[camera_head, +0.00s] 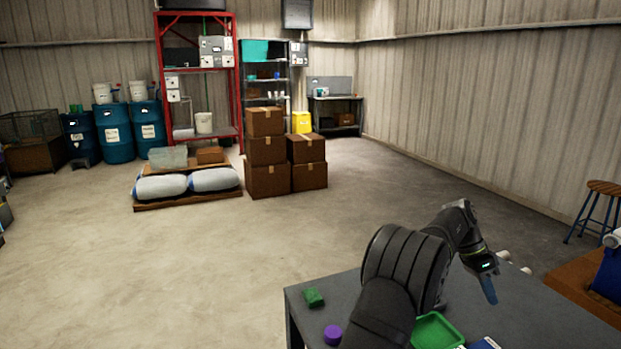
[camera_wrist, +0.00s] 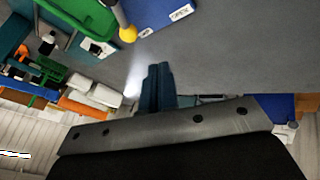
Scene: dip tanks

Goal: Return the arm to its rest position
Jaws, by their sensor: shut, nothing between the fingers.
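My gripper (camera_head: 488,290) is at the end of my dark arm, low over the right part of the grey table (camera_head: 530,308) in the head view. Its fingers point down and look closed together, with nothing held. In the wrist view the closed fingers of my gripper (camera_wrist: 158,85) show as a dark blue-green pair against the grey tabletop. Whether the fingertips touch the table cannot be told.
On the table are a green block (camera_head: 314,298), a purple round piece (camera_head: 332,335) and a green tray (camera_head: 437,331). The wrist view shows a blue labelled tray (camera_wrist: 155,14) and a yellow-tipped rod (camera_wrist: 127,33). A stool (camera_head: 603,188) stands right; open floor lies left.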

